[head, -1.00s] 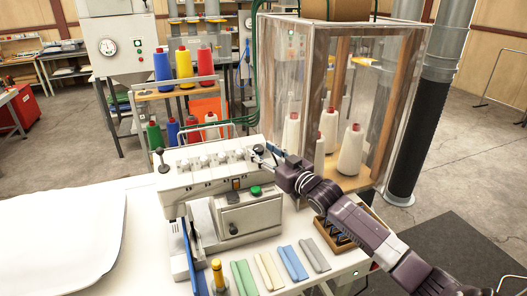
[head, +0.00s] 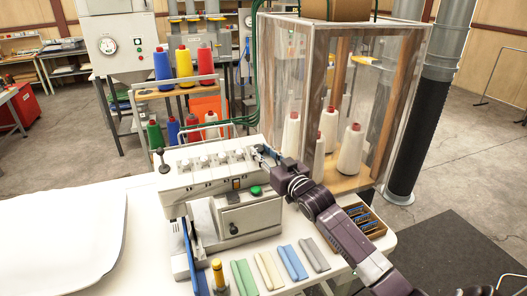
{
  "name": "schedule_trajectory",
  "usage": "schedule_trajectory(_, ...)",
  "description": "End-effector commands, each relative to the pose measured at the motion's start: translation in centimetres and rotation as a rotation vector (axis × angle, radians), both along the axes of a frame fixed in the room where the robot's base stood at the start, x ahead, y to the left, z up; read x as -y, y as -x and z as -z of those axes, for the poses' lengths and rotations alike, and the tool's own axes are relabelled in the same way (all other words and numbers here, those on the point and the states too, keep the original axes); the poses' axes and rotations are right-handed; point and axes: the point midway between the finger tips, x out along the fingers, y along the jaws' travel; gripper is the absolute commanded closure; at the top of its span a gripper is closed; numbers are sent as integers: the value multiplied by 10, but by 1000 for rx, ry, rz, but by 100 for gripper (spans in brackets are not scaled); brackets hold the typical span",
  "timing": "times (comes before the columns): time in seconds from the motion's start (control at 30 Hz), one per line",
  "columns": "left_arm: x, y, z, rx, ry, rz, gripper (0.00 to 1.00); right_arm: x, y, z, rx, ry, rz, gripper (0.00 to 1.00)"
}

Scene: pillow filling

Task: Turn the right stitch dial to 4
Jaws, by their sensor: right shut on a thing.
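The white sewing machine (head: 205,178) stands on the white table, with a row of pale dials (head: 222,157) along its upper front. My right gripper (head: 263,153) is at the machine's upper right end, shut on the right stitch dial. The fingers largely hide that dial, and its numbers and pointer are too small to read. My left gripper is not in view.
A clear-walled cabinet with white thread cones (head: 350,150) stands close behind my right arm. A wooden tray (head: 377,232) lies right of the arm. Folded cloth strips (head: 292,262) lie in front of the machine. A white pillow (head: 55,245) covers the left table.

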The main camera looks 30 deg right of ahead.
Motion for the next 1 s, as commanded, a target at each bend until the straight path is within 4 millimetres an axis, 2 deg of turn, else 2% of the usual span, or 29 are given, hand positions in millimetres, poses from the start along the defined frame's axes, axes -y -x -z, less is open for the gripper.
schedule_trajectory(0.43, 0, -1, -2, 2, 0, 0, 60, 0, 1, -2, 3, -11, 26, 99)
schedule_trajectory(0.47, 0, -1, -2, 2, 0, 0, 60, 0, 1, -2, 3, -11, 26, 74)
schedule_trajectory(0.6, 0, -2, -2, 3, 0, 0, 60, 1, 1, -1, 2, -11, 26, 58)
schedule_trajectory(1.0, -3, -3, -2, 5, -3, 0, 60, 0, 6, 0, 0, -10, 26, 57)
